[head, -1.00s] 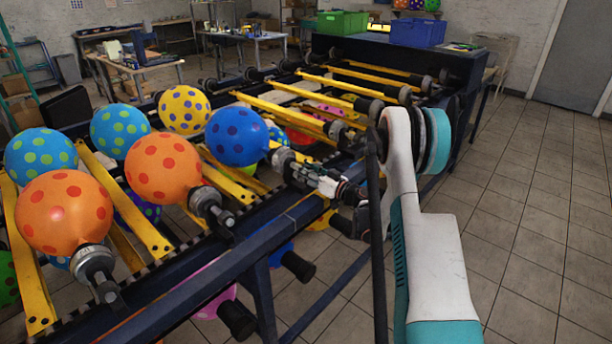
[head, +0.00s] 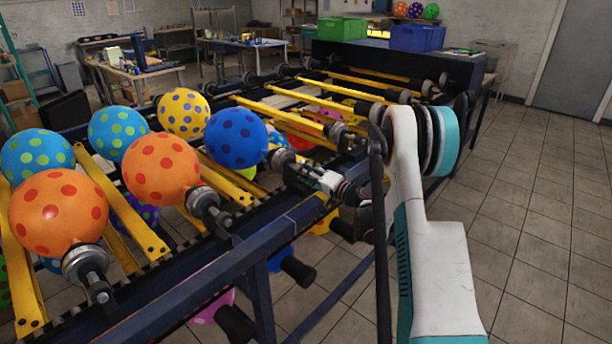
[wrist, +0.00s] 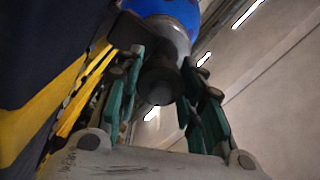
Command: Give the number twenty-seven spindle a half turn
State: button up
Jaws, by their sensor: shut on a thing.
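A blue balloon with dark dots (head: 236,137) sits on a metal spindle (head: 281,160) at the near side of the rack. No number is readable on it. My gripper (head: 303,172) is at the outer end of this spindle, in line with it. In the wrist view, the blue balloon (wrist: 170,8) shows at the top and the spindle's dark round end (wrist: 160,85) points at me. The green-linked fingers of my gripper (wrist: 160,102) stand on both sides of this end, shut on it. The exact finger contact is partly hidden by the links.
Orange balloons (head: 161,169) on neighbouring spindles stand to the left along the dark blue rail (head: 215,262). Yellow bars (head: 128,213) cross the rack. Green (head: 341,27) and blue crates (head: 417,37) stand at the back. The tiled floor at right is clear.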

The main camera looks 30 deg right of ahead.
jog(key=shift+m, duration=1.1)
jog(key=o, duration=1.1)
jog(key=v, duration=1.2)
